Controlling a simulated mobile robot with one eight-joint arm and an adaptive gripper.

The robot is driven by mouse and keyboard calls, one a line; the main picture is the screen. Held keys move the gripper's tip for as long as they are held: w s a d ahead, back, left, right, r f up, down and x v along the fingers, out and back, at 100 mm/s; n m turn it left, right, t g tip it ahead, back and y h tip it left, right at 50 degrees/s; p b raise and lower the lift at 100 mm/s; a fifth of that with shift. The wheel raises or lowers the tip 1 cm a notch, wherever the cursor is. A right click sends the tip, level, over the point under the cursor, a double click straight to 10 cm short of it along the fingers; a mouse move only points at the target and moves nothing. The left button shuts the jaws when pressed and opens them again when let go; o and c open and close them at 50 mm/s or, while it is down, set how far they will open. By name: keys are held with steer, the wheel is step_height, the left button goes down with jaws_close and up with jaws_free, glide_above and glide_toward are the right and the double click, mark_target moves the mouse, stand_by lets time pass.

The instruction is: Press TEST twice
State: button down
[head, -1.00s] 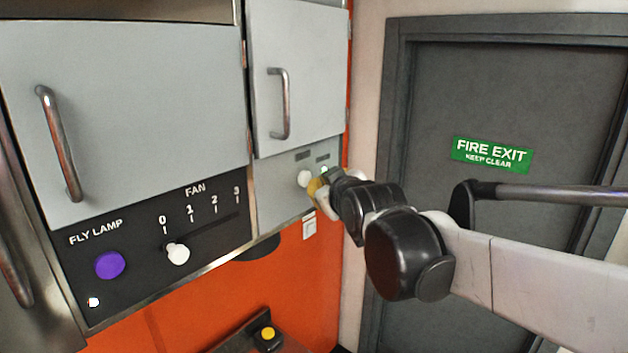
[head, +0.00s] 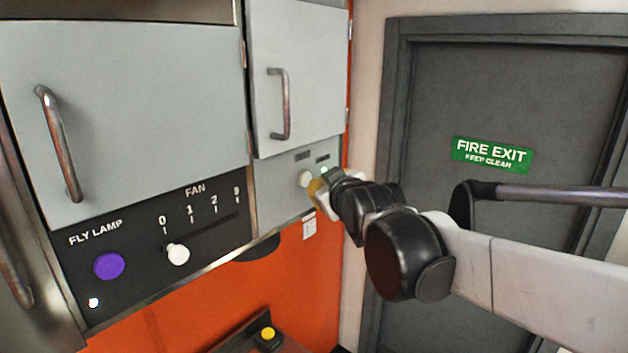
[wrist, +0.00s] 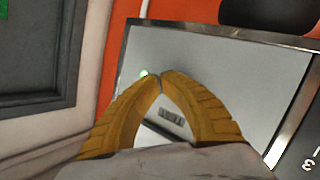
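A pale round button (head: 305,179) sits on the small grey panel (head: 280,196) below the right-hand cabinet door. A small green light (head: 324,170) is to its right and also shows in the wrist view (wrist: 143,72). Small dark labels (head: 302,156) above them are too small to read, so I cannot tell which marks TEST. My gripper (head: 315,187) has yellow fingers, with tips at the button's lower right. In the wrist view the fingertips (wrist: 158,77) meet with nothing visible between them. They hide part of the panel, and I cannot tell whether they touch the button.
A black panel to the left carries a purple FLY LAMP button (head: 109,265) and a white FAN slider knob (head: 177,254) near 0. Handled cabinet doors (head: 140,110) are above. A yellow button (head: 268,333) is low down. A grey fire exit door (head: 440,100) stands at the right.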

steer(key=shift+w+a, duration=0.1)
steer(key=shift+w+a, duration=0.2)
steer(key=shift+a, duration=0.05)
steer(key=shift+w+a, duration=0.25)
steer(key=shift+a, duration=0.1)
stand_by(0.9)
steer(key=shift+d, duration=0.1)
steer(key=shift+s+d, duration=0.55)
steer(key=shift+d, duration=0.05)
steer(key=s+d, duration=0.1)
steer(key=d, duration=0.1)
steer(key=s+d, duration=0.2)
stand_by(0.6)
stand_by(0.4)
